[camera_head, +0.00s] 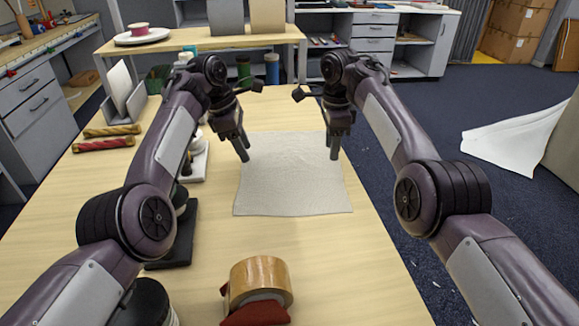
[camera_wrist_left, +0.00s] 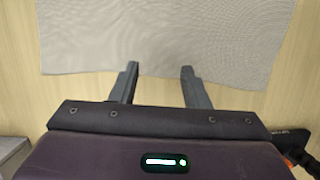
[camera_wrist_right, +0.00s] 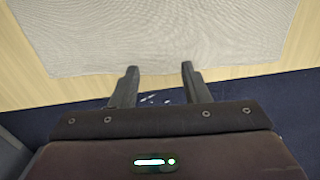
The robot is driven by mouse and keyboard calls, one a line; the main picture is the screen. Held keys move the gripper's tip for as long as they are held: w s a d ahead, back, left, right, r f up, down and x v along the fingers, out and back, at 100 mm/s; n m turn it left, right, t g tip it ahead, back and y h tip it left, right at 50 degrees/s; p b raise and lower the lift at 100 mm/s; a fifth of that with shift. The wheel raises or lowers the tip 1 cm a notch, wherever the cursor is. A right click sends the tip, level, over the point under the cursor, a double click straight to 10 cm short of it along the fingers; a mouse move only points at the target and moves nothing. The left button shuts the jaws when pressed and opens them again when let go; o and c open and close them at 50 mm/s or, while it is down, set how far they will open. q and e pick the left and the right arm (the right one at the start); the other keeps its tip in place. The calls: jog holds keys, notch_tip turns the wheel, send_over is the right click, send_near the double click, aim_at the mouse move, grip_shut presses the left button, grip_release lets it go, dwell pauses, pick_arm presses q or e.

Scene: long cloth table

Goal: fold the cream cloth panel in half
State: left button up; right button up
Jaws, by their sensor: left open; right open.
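The cream cloth panel (camera_head: 292,180) lies flat and spread out on the long table, roughly square with slightly wavy edges. My left gripper (camera_head: 244,157) is over the cloth's far left part, pointing down. In the left wrist view its two fingers (camera_wrist_left: 158,72) are apart, with the cloth's edge (camera_wrist_left: 160,45) at their tips. My right gripper (camera_head: 334,156) is at the cloth's far right part. In the right wrist view its fingers (camera_wrist_right: 158,70) are apart at the cloth's edge (camera_wrist_right: 160,40). Whether the tips touch the cloth I cannot tell.
A roll of brown tape (camera_head: 260,278) stands near the front of the table (camera_head: 335,265). Red and yellow rolled items (camera_head: 104,144) lie at the left. A dark stand (camera_head: 177,240) is under my left arm. The table is bare between cloth and tape.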

aim_at(249, 166)
pick_arm(q)
jog(key=shift+f, duration=1.5)
pick_arm(e)
jog(key=shift+f, duration=1.5)
pick_arm(q)
jog(key=shift+f, duration=0.1)
pick_arm(e)
jog(key=shift+f, duration=0.1)
pick_arm(q)
jog(key=shift+c, duration=0.2)
pick_arm(e)
jog(key=shift+c, duration=0.2)
pick_arm(q)
grip_shut()
pick_arm(e)
grip_shut()
